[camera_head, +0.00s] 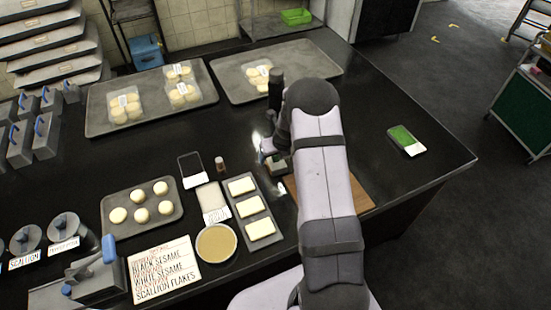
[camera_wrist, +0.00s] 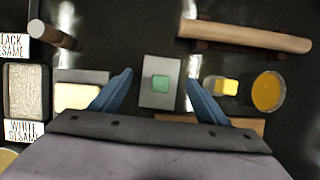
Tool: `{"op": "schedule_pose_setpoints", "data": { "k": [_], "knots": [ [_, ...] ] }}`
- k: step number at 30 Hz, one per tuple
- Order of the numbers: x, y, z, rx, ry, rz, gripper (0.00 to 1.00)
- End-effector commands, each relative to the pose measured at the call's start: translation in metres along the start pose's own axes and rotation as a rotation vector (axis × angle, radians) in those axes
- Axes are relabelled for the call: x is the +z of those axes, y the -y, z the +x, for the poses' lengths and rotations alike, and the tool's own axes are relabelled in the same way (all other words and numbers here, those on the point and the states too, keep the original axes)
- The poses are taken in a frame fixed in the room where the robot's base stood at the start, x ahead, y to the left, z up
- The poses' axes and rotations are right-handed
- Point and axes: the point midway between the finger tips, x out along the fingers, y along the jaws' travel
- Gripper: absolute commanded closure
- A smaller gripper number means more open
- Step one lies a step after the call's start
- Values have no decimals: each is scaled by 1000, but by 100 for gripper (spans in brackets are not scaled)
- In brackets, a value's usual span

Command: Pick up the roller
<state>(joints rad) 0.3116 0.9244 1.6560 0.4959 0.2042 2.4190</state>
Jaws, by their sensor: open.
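The roller (camera_wrist: 250,37) is a long, light wooden cylinder at the upper right of the wrist view. It lies nearly level across a darker brown holder (camera_wrist: 215,46). My gripper (camera_wrist: 159,78) is open, with its two blue fingers spread apart. The roller is beyond and to the right of the fingers, apart from them. Between the fingertips in the picture is a grey block with a green square top (camera_wrist: 160,83); I cannot tell the height gap. In the head view my arm covers most of the gripper area, and I cannot make out the roller there.
A yellow block (camera_wrist: 227,86) and a round yellow dish (camera_wrist: 268,92) are at the right. A wooden board (camera_head: 358,195) lies under my arm. Dough trays (camera_head: 142,207) stand left; the right counter is mostly clear.

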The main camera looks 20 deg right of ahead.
Motion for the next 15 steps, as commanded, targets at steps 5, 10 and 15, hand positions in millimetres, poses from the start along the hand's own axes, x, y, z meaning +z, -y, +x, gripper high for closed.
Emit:
{"op": "schedule_pose_setpoints", "data": {
  "k": [5,10,15],
  "knots": [
    [0,0,11,0,0,-1,31],
    [0,0,12,0,0,-1,31],
    [0,0,12,0,0,-1,50]
  ]
}}
